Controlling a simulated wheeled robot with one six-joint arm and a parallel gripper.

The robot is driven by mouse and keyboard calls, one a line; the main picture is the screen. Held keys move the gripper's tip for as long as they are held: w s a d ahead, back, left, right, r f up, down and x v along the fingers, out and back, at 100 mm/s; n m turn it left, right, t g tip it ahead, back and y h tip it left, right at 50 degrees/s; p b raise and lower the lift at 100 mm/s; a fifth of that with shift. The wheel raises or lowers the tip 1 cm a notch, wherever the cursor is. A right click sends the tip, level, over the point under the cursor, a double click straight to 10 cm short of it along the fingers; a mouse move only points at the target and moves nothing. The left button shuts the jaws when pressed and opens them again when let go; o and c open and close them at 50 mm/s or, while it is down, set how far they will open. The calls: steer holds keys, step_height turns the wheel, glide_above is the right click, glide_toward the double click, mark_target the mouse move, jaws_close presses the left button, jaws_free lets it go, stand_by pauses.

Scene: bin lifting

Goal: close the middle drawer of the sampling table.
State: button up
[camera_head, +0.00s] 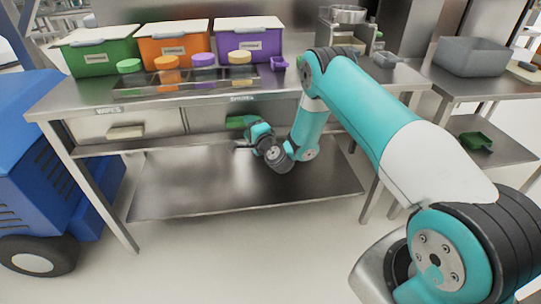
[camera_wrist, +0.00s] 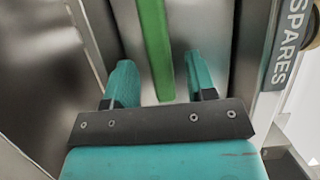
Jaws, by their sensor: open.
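The sampling table (camera_head: 75,98) has a middle drawer (camera_head: 205,119) under its top, below a "SPARES" label (camera_head: 241,98). The drawer has a green handle (camera_head: 236,122), partly covered by my gripper. In the wrist view the green handle (camera_wrist: 153,40) is a long bar whose end shows between my two teal fingers. My gripper (camera_wrist: 160,75) is open, with clear room on both sides of the bar. I cannot tell whether a finger touches it. In the head view my gripper (camera_head: 243,146) is just below and right of the handle. How far the drawer stands out is unclear.
A left drawer with a beige handle (camera_head: 126,132) sits under the "WIPES" label (camera_head: 108,110). A lower shelf (camera_head: 190,185) lies bare beneath. Green (camera_head: 98,57), orange (camera_head: 175,48) and purple (camera_head: 248,42) bins stand on top. A blue vehicle (camera_head: 50,150) is at left.

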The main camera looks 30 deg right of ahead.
steer(key=s+b, duration=1.4)
steer(key=b, duration=0.8)
steer(key=shift+d+b, duration=0.3)
steer(key=shift+b, duration=0.05)
steer(key=shift+a, duration=0.1)
